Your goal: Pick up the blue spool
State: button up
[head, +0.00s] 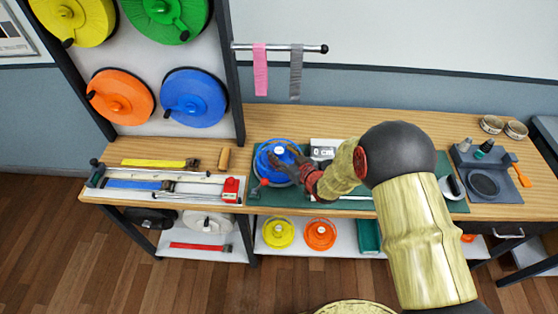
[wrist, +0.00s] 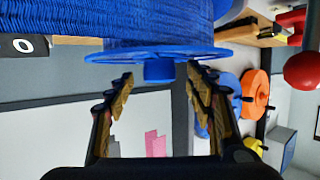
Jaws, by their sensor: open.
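The blue spool (head: 272,149) sits on the green mat on the bench, with a wide rim and ribbed blue winding. My gripper (head: 297,166) is over its right side in the head view and hides part of it. In the wrist view the blue spool (wrist: 160,28) fills the top, with a short blue hub knob (wrist: 158,71) on its flange. My gripper (wrist: 160,82) is open and empty there, its two fingers apart on either side of the knob. Whether a finger touches the spool I cannot tell.
Large yellow, green, orange (head: 122,97) and blue (head: 195,97) reels hang on the wall rack at left. A measuring rail (head: 165,183) lies left of the green mat (head: 290,198). Yellow and orange spools stand on the shelf below. A grey tray (head: 487,182) is at right.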

jog(key=shift+c, duration=0.2)
grip_shut()
dwell(0.6)
dwell(0.4)
jog(key=shift+r, duration=0.1)
